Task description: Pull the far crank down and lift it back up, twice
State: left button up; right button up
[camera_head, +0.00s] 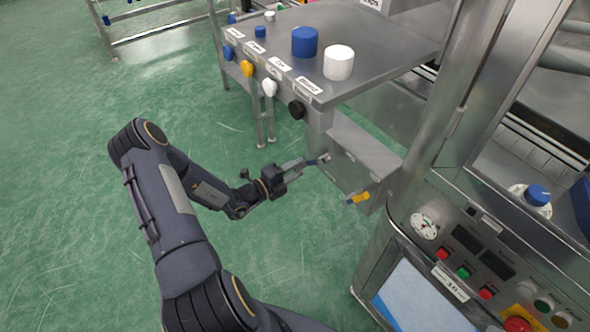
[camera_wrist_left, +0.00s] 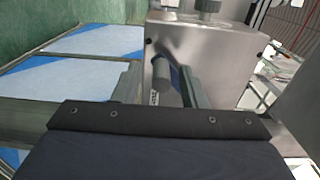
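The far crank (camera_head: 323,159) has a blue handle and sits on the side of the grey metal box under the worktable. My left gripper (camera_head: 303,164) reaches it from the left, its fingertips at the handle. In the left wrist view my fingers (camera_wrist_left: 160,84) stand apart, with a grey cylinder and the blue part of the crank (camera_wrist_left: 175,77) between them. Gaps show beside the cylinder, so the gripper looks open around the crank. The near crank (camera_head: 357,198), with a yellow handle, is apart from my gripper. My right gripper is in neither view.
The worktable (camera_head: 400,40) above carries blue and white caps, and colored knobs line its front edge. A control panel (camera_head: 470,255) with buttons and a screen stands at the right. Green floor (camera_head: 70,200) is free on the left.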

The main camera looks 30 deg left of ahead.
pick_arm(q)
jog(key=v, duration=0.7)
jog(key=shift+s, duration=0.4)
jog(key=shift+a+r, duration=0.1)
